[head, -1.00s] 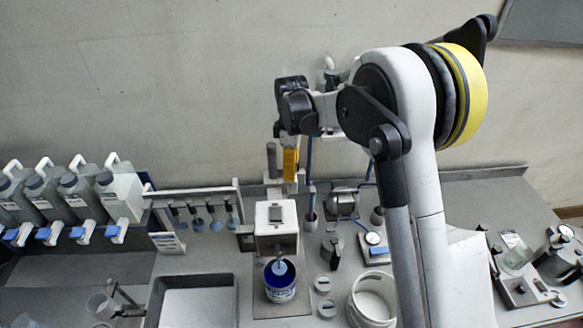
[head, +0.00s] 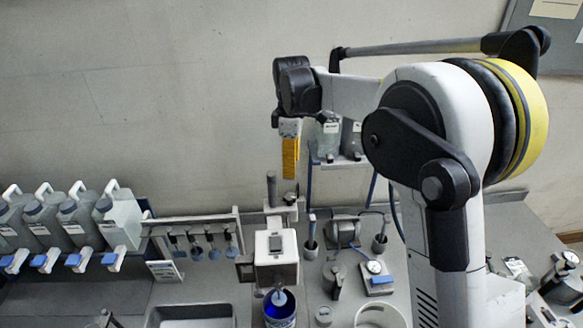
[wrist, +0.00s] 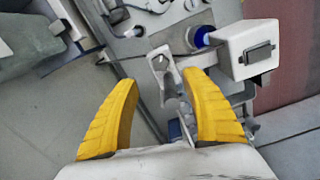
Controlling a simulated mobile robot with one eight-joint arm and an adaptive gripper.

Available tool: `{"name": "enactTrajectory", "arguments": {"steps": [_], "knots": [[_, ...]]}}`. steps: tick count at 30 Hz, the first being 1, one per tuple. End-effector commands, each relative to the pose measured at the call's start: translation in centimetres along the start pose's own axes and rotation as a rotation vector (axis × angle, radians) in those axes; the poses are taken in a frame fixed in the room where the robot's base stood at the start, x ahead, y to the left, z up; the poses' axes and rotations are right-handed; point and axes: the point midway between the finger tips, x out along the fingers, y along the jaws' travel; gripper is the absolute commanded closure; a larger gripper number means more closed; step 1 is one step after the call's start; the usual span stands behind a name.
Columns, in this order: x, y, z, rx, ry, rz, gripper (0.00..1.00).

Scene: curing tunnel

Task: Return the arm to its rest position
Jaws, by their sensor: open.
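My gripper (head: 290,160) hangs high, with its yellow fingers pointing down above and behind a white box-shaped device (head: 276,257) in the head view. In the wrist view my gripper (wrist: 160,79) has its two yellow fingers wide apart with nothing between them. My arm rises at the right of the head view and is bent, its forearm reaching left to the wrist. The fingers appear clear of the bench things.
A blue can (head: 280,309) stands below the white device. A rack with hanging ladles (head: 195,245) and several jugs with blue taps (head: 118,222) stand left. Bottles (head: 328,140) sit on a raised shelf behind the gripper. Air above the bench's left is free.

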Motion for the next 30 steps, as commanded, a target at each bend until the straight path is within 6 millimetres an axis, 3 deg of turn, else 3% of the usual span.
{"name": "enactTrajectory", "arguments": {"steps": [5, 8, 14, 20, 27, 30], "knots": [[0.3, -0.3, 0.4, 0.019, 0.004, 0.008, 0.44], [1.2, -1.4, 1.6, 0.087, 0.017, 0.036, 0.44], [5.0, -6.5, 6.5, 0.366, 0.089, 0.144, 0.44], [10.8, -12.9, 11.4, 0.675, 0.196, 0.252, 0.44], [21.2, -20.8, 16.4, 1.028, 0.360, 0.357, 0.44], [25.4, -23.2, 17.7, 1.146, 0.425, 0.386, 0.44]]}}
